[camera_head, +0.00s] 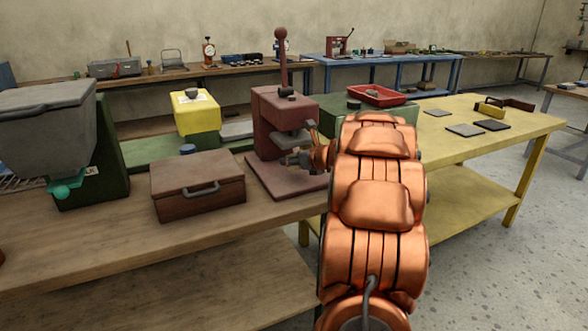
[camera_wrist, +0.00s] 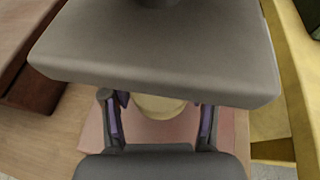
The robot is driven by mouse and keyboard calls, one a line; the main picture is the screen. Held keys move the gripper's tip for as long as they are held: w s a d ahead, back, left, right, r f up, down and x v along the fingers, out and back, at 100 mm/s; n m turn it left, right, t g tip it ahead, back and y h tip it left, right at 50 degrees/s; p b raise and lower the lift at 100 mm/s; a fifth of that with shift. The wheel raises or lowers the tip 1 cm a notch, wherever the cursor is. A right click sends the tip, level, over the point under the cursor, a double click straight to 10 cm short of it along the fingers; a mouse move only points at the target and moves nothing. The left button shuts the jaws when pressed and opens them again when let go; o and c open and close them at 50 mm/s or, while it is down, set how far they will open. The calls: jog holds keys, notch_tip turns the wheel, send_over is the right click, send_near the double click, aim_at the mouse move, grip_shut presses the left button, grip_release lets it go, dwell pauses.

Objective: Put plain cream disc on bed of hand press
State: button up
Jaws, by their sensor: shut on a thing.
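The hand press (camera_head: 284,112) is a maroon machine with a tall lever and ball on top, standing on the wooden bench. Its grey upper plate also shows in the wrist view (camera_wrist: 155,55), across the top of the picture. My gripper (camera_head: 300,158) is at the press's opening in the head view. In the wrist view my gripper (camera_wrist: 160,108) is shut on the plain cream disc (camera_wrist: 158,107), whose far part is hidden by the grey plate. The pinkish press base (camera_wrist: 100,128) lies below. I cannot tell whether the disc touches the bed.
A brown case (camera_head: 198,185) with a handle sits left of the press. A grey and green machine (camera_head: 60,130) stands farther left, a yellow box (camera_head: 195,112) behind. A red tray (camera_head: 375,95) is behind my arm. The yellow table (camera_head: 470,113) at right holds dark flat pieces.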

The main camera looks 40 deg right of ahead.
aim_at(295, 168)
jog(key=shift+w+f+b, duration=0.1)
jog(key=shift+f+b, duration=0.2)
jog(key=shift+f, duration=1.45)
jog(key=shift+f, duration=0.2)
jog(key=o, duration=1.2)
jog(key=shift+r, duration=0.1)
jog(key=shift+r, duration=0.2)
jog(key=shift+s, duration=0.35)
jog(key=v, duration=1.1)
jog(key=shift+s+a+r, duration=0.1)
